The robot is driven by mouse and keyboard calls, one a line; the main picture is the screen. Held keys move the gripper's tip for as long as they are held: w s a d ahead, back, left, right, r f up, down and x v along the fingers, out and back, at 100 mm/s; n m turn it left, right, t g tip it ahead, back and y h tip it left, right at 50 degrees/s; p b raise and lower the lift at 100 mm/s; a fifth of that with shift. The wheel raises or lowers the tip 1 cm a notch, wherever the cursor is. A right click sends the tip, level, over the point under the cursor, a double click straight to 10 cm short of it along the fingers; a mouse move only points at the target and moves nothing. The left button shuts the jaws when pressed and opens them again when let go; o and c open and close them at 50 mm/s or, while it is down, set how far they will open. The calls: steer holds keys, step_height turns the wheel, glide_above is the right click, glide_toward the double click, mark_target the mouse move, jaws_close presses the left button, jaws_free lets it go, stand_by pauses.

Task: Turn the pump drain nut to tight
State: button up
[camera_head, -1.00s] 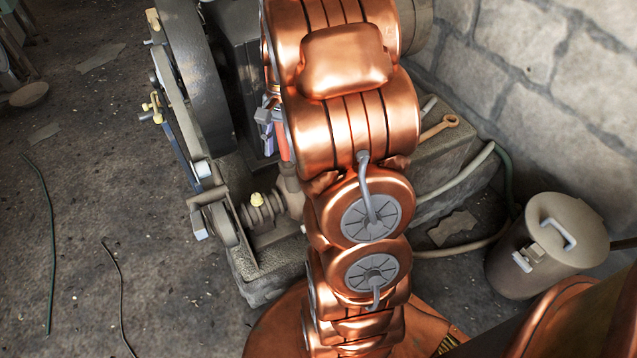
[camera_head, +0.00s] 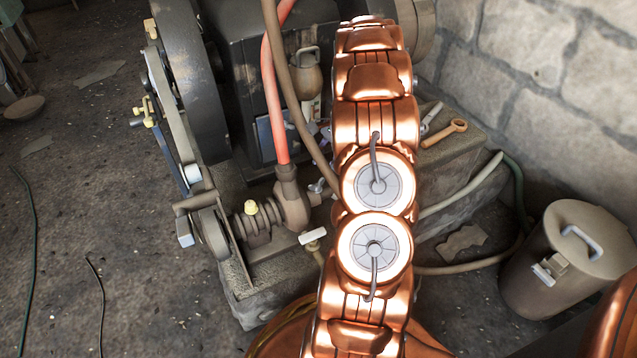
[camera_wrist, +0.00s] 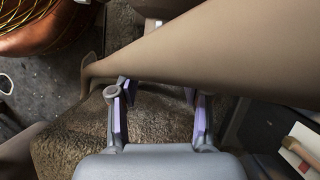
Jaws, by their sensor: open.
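The grey-brown pump body (camera_head: 291,203) sits low on the engine block in the head view, with a red hose rising from it. A small grey wing-shaped piece (camera_head: 316,187) sits on its right side, and a pale T-handle (camera_head: 312,236) stands below it. I cannot tell for certain which is the drain nut. My gripper (camera_wrist: 157,92) is open in the wrist view, with nothing between its purple-lined fingers. A thick brown hose (camera_wrist: 210,45) crosses just beyond the fingertips; I cannot tell if they touch. In the head view my arm hides most of the gripper.
A brown hose (camera_head: 298,95) hangs beside the red hose (camera_head: 272,90). A belt wheel (camera_head: 212,232) and a shaft with a yellow fitting (camera_head: 250,207) lie left of the pump. A wrench (camera_head: 445,133) lies on the stone plinth. A lidded can (camera_head: 560,258) stands at right.

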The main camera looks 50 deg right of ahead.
mark_target(317, 185)
steer(key=b+x, duration=0.2)
steer(key=x, duration=0.4)
steer(key=shift+a+f, duration=0.15)
steer(key=shift+f, duration=0.15)
jaws_close()
